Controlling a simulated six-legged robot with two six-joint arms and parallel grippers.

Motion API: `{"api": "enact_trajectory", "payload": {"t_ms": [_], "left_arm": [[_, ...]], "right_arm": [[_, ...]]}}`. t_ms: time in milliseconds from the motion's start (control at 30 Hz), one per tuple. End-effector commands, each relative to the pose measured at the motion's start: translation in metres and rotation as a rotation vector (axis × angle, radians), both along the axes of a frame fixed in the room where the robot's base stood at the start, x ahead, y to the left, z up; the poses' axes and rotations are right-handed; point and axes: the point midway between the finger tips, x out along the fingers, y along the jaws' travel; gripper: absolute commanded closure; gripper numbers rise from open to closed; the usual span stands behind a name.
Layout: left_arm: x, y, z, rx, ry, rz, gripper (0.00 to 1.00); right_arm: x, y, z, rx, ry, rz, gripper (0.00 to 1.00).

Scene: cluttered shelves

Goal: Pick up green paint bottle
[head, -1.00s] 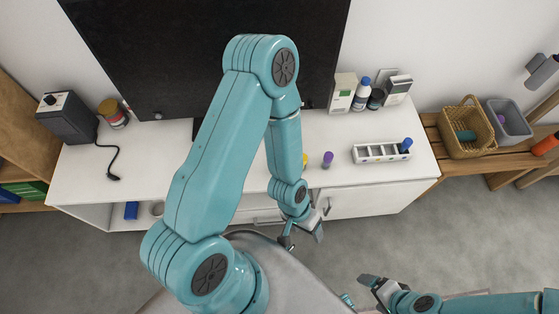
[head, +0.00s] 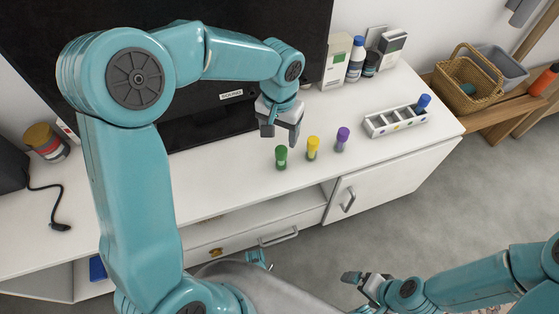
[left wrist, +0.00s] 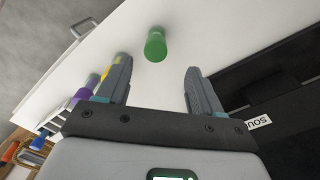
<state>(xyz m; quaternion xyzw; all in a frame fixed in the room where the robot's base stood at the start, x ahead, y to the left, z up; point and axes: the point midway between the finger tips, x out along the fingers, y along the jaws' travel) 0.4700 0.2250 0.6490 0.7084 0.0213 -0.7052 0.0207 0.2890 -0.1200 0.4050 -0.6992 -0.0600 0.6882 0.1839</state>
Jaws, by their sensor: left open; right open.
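The green paint bottle (head: 281,157) stands upright on the white cabinet top, at the left end of a short row with a yellow bottle (head: 313,147) and a purple bottle (head: 342,139). My left gripper (head: 280,132) is open and empty above and just behind the green bottle. In the left wrist view the green bottle (left wrist: 155,45) lies ahead of the open fingers (left wrist: 160,85), roughly between their lines and not touched. My right gripper (head: 362,280) is open and empty, low in front of the cabinet.
A white slotted rack (head: 396,121) holding a blue bottle (head: 423,103) stands at the right. A black screen (head: 215,118) rises behind my left gripper. Boxes and bottles (head: 356,60) stand at the back right. The cabinet top around the three bottles is clear.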

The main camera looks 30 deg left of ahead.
Motion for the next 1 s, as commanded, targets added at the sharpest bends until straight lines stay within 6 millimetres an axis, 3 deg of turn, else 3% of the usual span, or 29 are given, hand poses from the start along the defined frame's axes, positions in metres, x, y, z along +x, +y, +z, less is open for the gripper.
{"api": "enact_trajectory", "payload": {"t_ms": [33,133,433,700,933,967,1000], "left_arm": [[0.000,-0.002,-0.018,0.001,0.005,-0.001,0.34],[0.001,-0.004,-0.036,0.000,0.004,-0.002,0.34],[0.001,-0.006,-0.059,-0.001,0.002,-0.003,0.34],[-0.003,-0.005,-0.101,-0.001,0.002,-0.002,0.34],[-0.004,-0.002,-0.102,-0.001,0.001,-0.002,0.34],[-0.004,-0.002,-0.102,-0.001,0.001,-0.002,0.37],[-0.004,-0.002,-0.102,-0.001,0.001,-0.002,0.50]], "right_arm": [[0.000,0.000,-0.009,0.000,0.000,-0.001,0.00],[0.000,0.000,-0.015,0.000,0.000,-0.001,0.00],[0.000,0.000,-0.023,0.000,0.000,-0.002,0.00],[0.004,-0.004,-0.043,-0.002,-0.006,-0.017,0.00],[0.005,-0.004,-0.041,-0.004,-0.008,-0.019,0.00],[0.005,-0.004,-0.041,-0.004,-0.008,-0.019,0.00],[0.005,-0.004,-0.041,-0.004,-0.008,-0.019,0.00]]}}
